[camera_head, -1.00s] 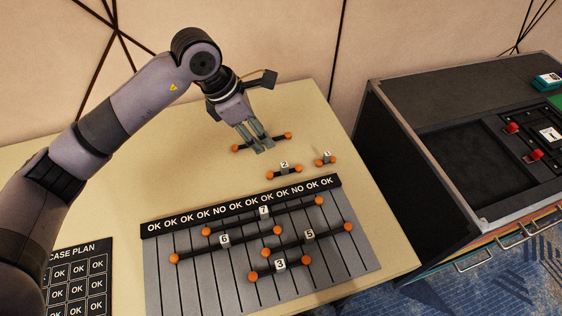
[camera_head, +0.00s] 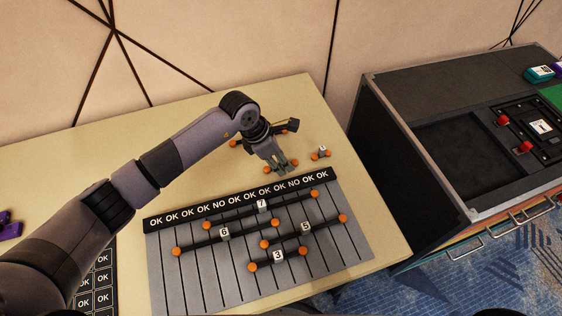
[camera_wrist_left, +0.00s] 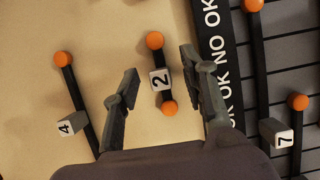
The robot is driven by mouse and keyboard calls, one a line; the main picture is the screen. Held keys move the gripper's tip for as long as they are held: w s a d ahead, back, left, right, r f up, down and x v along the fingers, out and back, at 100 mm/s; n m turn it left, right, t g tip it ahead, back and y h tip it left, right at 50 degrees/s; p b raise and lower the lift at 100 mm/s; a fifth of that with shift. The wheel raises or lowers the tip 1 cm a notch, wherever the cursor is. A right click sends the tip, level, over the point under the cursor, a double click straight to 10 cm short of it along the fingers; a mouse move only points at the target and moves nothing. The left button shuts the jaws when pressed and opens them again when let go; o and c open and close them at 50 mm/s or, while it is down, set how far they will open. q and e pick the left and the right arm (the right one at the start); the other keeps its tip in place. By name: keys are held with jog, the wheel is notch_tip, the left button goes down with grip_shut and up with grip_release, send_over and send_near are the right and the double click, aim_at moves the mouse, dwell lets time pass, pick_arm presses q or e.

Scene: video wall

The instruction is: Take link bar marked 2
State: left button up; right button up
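The link bar marked 2 (camera_wrist_left: 160,78) is a short black bar with orange ball ends and a white number block. In the left wrist view it lies on the table between the open fingers of my left gripper (camera_wrist_left: 162,90), with a gap on both sides. In the head view my left gripper (camera_head: 282,168) is over this bar and hides most of it; an orange end (camera_head: 268,171) shows beside the fingers. My right gripper is not in view.
The bar marked 4 (camera_wrist_left: 75,105) lies left of the fingers in the wrist view. A small bar (camera_head: 321,154) lies to the right. The slotted board (camera_head: 210,275) holds bars 7, 6, 5 and 3. A dark case (camera_head: 385,150) stands right of the table.

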pick_arm(q)
jog(key=shift+d+f, duration=0.15)
jog(key=shift+f, duration=0.2)
jog(key=shift+c, duration=0.2)
grip_shut()
